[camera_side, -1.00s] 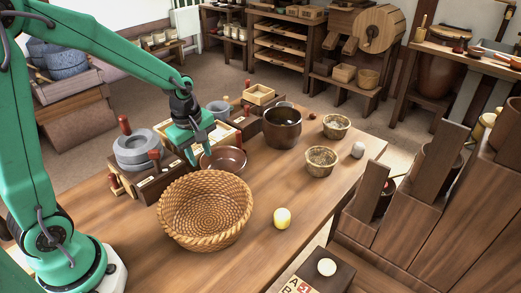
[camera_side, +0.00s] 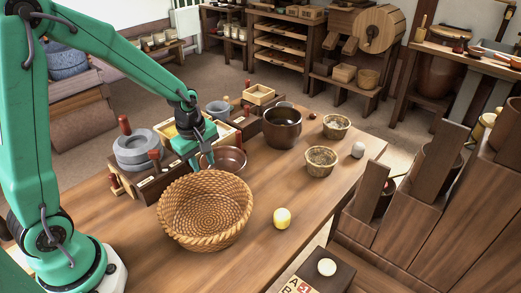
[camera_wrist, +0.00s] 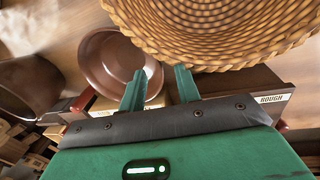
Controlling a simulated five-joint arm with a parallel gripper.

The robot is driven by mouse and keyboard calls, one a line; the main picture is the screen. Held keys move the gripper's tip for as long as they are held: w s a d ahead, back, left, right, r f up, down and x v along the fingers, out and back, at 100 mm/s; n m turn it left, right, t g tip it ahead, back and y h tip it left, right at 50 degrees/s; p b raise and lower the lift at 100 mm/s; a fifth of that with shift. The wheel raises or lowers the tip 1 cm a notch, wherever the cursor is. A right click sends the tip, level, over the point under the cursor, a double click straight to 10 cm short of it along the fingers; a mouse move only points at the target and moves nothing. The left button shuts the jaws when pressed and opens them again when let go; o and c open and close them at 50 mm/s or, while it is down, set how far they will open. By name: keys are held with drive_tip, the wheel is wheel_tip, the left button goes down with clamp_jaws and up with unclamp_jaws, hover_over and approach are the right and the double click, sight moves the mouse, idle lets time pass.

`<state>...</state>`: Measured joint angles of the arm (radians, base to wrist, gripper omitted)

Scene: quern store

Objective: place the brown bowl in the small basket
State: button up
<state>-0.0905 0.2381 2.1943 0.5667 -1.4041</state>
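The brown bowl (camera_side: 232,161) sits behind the woven basket (camera_side: 206,212), close to its far rim. In the wrist view the bowl (camera_wrist: 103,57) lies upper left and appears empty, and the basket (camera_wrist: 215,32) fills the top right. My gripper (camera_side: 204,160) is at the bowl's left edge in the side view. In the wrist view my gripper (camera_wrist: 160,84) is open, with one finger over the bowl and the other past its right rim. The rim shows between the fingers; I cannot tell whether the fingertips are below it.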

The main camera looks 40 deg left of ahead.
drive_tip(key=shift+w+f, duration=0.25)
drive_tip(key=shift+f, duration=0.9)
drive_tip(key=shift+w+f, duration=0.2)
drive_tip(key=shift+f, duration=0.9)
drive_tip(key=shift+c, duration=0.3)
clamp_jaws()
